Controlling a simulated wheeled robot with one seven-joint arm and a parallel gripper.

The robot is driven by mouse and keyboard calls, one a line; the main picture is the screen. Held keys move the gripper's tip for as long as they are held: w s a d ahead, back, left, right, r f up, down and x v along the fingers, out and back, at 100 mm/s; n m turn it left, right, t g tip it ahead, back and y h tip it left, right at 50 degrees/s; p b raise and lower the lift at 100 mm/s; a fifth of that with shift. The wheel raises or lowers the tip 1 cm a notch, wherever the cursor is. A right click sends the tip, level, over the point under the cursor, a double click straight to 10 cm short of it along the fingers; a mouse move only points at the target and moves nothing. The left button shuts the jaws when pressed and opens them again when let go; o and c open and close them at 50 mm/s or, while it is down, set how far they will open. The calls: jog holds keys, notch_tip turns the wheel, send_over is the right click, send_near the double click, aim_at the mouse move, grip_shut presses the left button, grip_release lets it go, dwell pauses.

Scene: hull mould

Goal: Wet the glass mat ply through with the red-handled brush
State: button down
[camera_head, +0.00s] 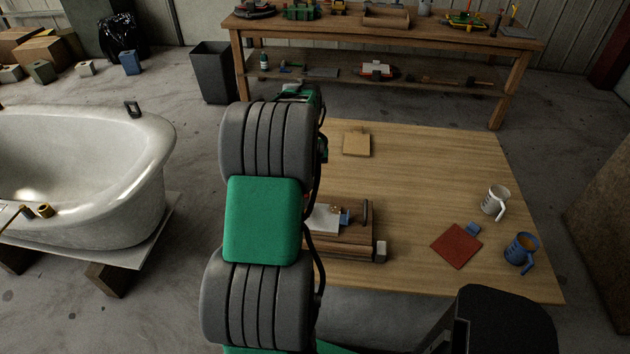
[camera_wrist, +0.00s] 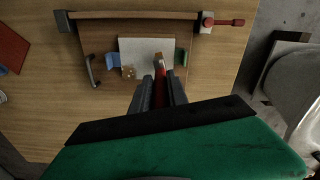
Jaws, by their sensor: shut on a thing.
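The pale glass mat ply (camera_wrist: 140,46) lies flat on a brown wooden tray-like mould (camera_wrist: 100,40) in the wrist view. Part of the ply (camera_head: 323,219) and mould (camera_head: 345,248) show in the head view, the rest hidden behind my arm. My gripper (camera_wrist: 160,84) is shut on the red-handled brush (camera_wrist: 164,92). My gripper is hidden in the head view.
A small spotted tan block (camera_wrist: 128,72) is by the blue clip. A dark handle (camera_wrist: 92,71) and a red-handled clamp (camera_wrist: 222,22) are at the mould.

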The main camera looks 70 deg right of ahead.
jog(key=shift+f+b, duration=0.4)
jog(key=shift+f, duration=0.3)
dwell(0.5)
jog(key=shift+r+p, duration=0.55)
jog(key=shift+r, duration=0.25)
jog(key=s+a, duration=0.2)
jog(key=s, duration=0.2)
jog(key=shift+s+a+f, duration=0.1)
jog(key=shift+s+a, duration=0.05)
jog(key=shift+a, duration=0.25)
jog(key=shift+f+b, duration=0.65)
jog(key=shift+f, duration=0.1)
jog(key=shift+r, duration=0.1)
